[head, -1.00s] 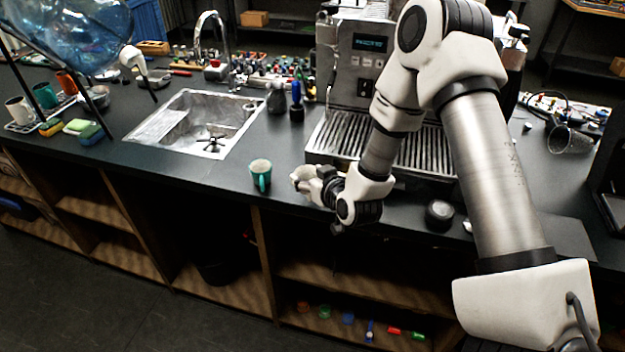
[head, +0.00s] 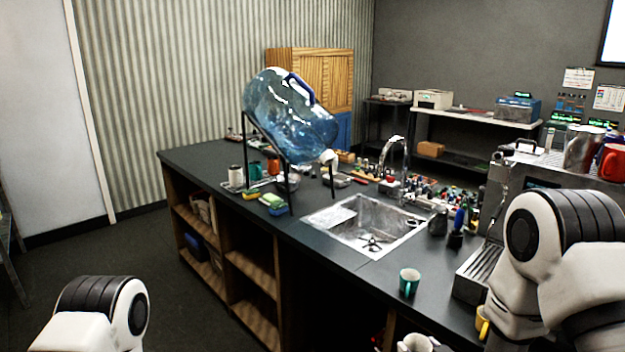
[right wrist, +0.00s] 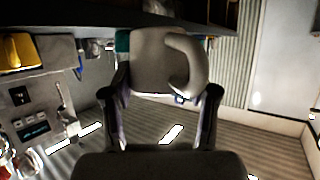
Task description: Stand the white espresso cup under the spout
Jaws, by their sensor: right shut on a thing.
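The white espresso cup (right wrist: 150,62) is between the two fingers of my right gripper (right wrist: 160,92) in the right wrist view, its handle on the right side. The gripper is shut on it. In the head view the cup (head: 414,343) shows only in part at the bottom edge, in front of the counter. The espresso machine's drip tray (head: 474,275) is at the right; my right arm hides much of the machine, and I cannot see the spout. My left arm shows at the lower left, but its gripper is out of view.
A yellow mug (head: 483,323) is partly hidden by my right arm. A sink (head: 365,225) and a water bottle (head: 290,115) on a stand are farther left.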

